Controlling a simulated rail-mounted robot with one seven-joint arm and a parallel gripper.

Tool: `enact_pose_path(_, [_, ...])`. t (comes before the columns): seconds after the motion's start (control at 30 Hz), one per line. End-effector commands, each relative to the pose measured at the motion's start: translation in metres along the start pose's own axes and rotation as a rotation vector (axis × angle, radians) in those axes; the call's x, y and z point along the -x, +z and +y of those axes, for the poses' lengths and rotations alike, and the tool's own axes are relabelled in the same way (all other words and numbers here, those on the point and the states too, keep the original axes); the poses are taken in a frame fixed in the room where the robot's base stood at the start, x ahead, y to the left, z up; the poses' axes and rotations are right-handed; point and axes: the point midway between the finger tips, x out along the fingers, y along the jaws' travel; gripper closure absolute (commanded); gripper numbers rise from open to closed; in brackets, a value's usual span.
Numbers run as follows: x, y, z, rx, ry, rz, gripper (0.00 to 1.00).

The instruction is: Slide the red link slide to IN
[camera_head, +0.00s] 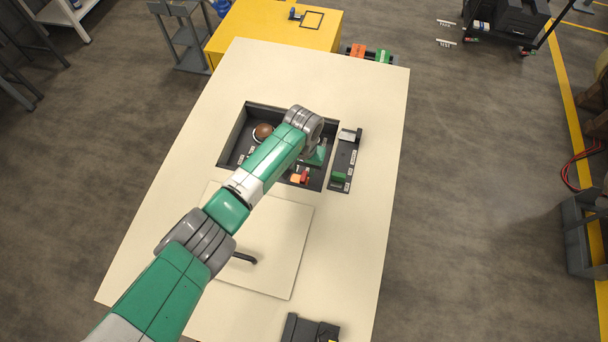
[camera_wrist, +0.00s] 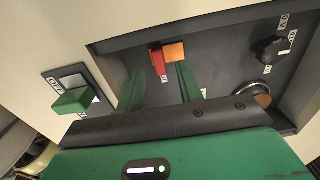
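The red link slide (camera_wrist: 157,60) sits in the dark recessed panel, against an orange block (camera_wrist: 174,52). In the head view the red piece (camera_head: 305,174) shows at the recess's near right part, beside the orange block (camera_head: 296,179). My gripper (camera_wrist: 160,69) is open, its two green fingers apart. The red slide lies just beyond and between the fingertips in the wrist view; I cannot tell whether they touch it. In the head view my gripper (camera_head: 317,157) is partly hidden by the wrist. A small white label beside the slide is too small to read.
A green handle (camera_wrist: 72,101) with an OFF label is on a separate plate beside the recess. A black knob (camera_wrist: 270,48) and a brown ball (camera_head: 263,132) are elsewhere in the recess. The recess walls border the panel; the pale tabletop (camera_head: 365,110) around is mostly clear.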

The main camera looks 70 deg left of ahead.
Motion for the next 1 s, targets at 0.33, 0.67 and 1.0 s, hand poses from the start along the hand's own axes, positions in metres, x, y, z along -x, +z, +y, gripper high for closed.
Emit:
enact_pose_path(0.33, [-0.047,-0.001,0.000,-0.002,0.000,0.002,0.64])
enact_pose_path(0.67, [-0.047,-0.001,0.001,-0.002,0.001,0.003,0.79])
enact_pose_path(1.0, [-0.047,-0.001,0.001,-0.004,0.001,0.003,1.00])
